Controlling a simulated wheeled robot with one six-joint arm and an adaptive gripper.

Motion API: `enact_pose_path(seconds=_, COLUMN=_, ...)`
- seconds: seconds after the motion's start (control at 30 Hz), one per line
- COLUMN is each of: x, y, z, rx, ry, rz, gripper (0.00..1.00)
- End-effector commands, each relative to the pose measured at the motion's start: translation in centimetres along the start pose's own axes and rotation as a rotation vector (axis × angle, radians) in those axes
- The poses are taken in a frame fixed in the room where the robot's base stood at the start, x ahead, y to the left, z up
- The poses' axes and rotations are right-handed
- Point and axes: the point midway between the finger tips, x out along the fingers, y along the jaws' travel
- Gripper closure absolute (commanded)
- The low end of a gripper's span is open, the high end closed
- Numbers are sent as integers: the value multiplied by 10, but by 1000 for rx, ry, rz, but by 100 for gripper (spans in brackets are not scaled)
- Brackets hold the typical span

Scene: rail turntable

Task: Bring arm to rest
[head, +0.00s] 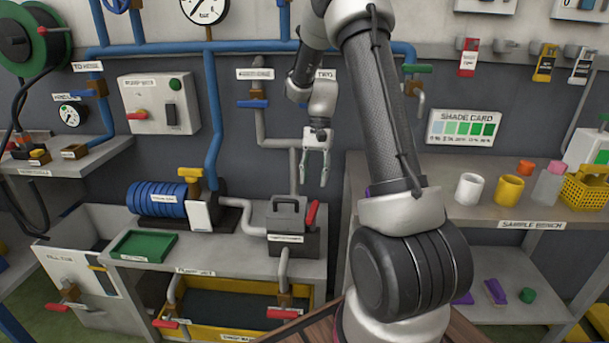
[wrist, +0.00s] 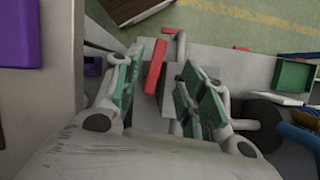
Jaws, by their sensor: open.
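My arm reaches up from the lower right of the head view and bends over at the top. My gripper (head: 317,168) hangs pointing down in front of the grey wall, left of my upper arm. Its green-padded fingers are apart and nothing shows between them. In the wrist view my gripper (wrist: 155,95) is also open, with a grey block that has a red handle (wrist: 155,65) below and beyond the fingers. That grey block (head: 287,217) stands on the bench under my gripper in the head view, apart from it.
A blue pump (head: 157,198) and a green tray (head: 143,246) are on the left bench. The sample bench (head: 440,200) at the right holds a white cup (head: 469,189), a yellow cup (head: 507,190) and a yellow basket (head: 587,188). Blue pipes (head: 250,47) run along the wall behind my arm.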

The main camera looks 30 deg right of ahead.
Motion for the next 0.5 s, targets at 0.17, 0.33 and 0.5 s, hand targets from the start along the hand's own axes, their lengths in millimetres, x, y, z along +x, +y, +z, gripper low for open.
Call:
enact_pose_path(seconds=0.17, x=0, y=0, z=0, rx=0, ry=0, rz=0, gripper=59)
enact_pose_path(seconds=0.33, x=4, y=3, z=-2, rx=-81, ry=11, rz=8, gripper=59)
enact_pose_path(seconds=0.5, x=6, y=37, z=37, rx=-240, ry=34, rz=61, gripper=59)
